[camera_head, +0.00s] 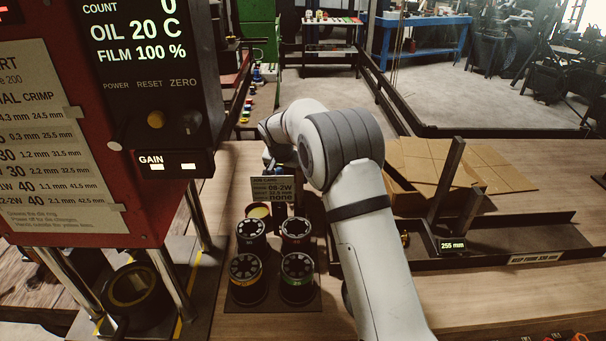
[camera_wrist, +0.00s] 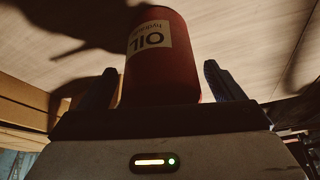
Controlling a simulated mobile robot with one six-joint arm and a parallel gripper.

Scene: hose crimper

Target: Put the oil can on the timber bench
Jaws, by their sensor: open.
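The oil can (camera_wrist: 178,72) is a red cylinder with a pale label reading "OIL", which appears upside down in the wrist view. My gripper (camera_wrist: 160,68) is open, with one dark finger on each side of the can. A gap shows beside the right finger; contact at the left finger cannot be told. The timber bench (camera_head: 480,307) is the wooden top across the head view. Pale wood also lies behind the can in the wrist view (camera_wrist: 240,35). My arm hides the can in the head view, and whether the can rests on the wood is unclear.
A red machine (camera_head: 110,190) with a display stands at the left. A rack (camera_head: 268,296) of several dies with coloured rings is left of my arm. A dark measuring fixture (camera_head: 490,243) and flat cardboard (camera_head: 460,165) lie to the right. The front right bench is mostly clear.

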